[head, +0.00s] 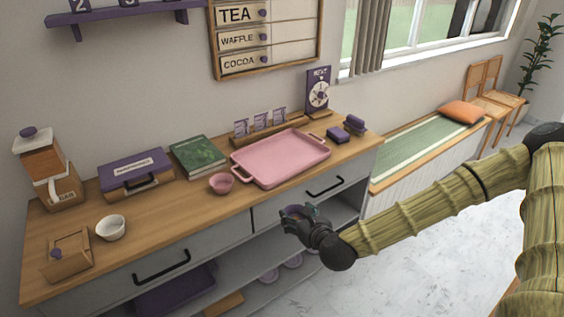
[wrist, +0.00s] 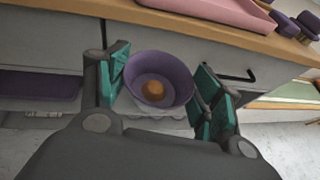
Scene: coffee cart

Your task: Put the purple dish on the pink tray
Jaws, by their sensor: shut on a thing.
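The purple dish (wrist: 174,68) is a small round bowl with a brown-orange spot at its bottom. My gripper (wrist: 160,85) is shut on it, with a green pad on each side of the bowl. In the head view my gripper (head: 295,214) holds the dish in front of the counter's drawers, below the counter top; the dish is mostly hidden there by the fingers. The pink tray (head: 262,172) lies on the counter, up and left of my gripper. It has a raised rim and two handles, and its inside is empty. The tray's edge also shows in the wrist view (wrist: 225,12).
A white bowl (head: 111,228) is farther left. The counter's front edge and drawer handle (head: 325,187) are near my gripper.

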